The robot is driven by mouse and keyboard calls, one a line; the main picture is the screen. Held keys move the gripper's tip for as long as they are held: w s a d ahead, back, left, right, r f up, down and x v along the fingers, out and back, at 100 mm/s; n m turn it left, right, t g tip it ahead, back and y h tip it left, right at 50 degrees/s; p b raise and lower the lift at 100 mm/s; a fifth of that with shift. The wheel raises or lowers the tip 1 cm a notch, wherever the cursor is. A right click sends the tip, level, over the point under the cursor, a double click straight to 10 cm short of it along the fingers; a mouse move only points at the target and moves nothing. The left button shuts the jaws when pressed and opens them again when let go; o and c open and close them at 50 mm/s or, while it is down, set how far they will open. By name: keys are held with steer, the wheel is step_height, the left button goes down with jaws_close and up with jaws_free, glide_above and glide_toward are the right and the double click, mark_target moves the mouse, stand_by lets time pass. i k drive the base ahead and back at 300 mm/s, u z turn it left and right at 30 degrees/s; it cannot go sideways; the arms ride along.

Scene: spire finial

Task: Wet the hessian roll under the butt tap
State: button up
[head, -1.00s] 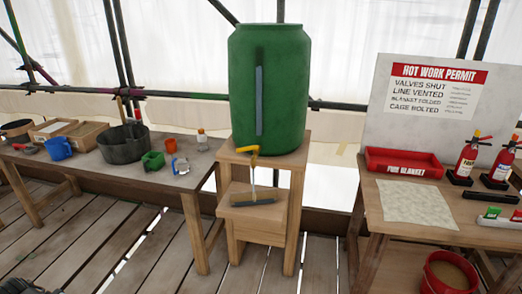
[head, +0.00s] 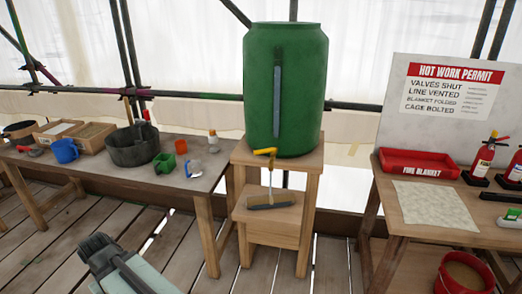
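The green water butt (head: 303,85) stands on the upper level of a wooden stand (head: 312,165), with a blue-grey strip up its front. Its yellow-handled tap (head: 266,152) is low on the butt's front.
A bench (head: 130,175) at left holds a black tub (head: 132,148), a blue mug (head: 64,151), a green mug (head: 164,163) and boxes. At right, a table (head: 405,220) holds a red fire blanket tray (head: 420,164) and extinguishers. A red bucket (head: 462,272) stands below.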

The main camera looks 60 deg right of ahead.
mark_target(272, 149)
steer(key=i, duration=0.9)
steer(key=u, duration=0.05)
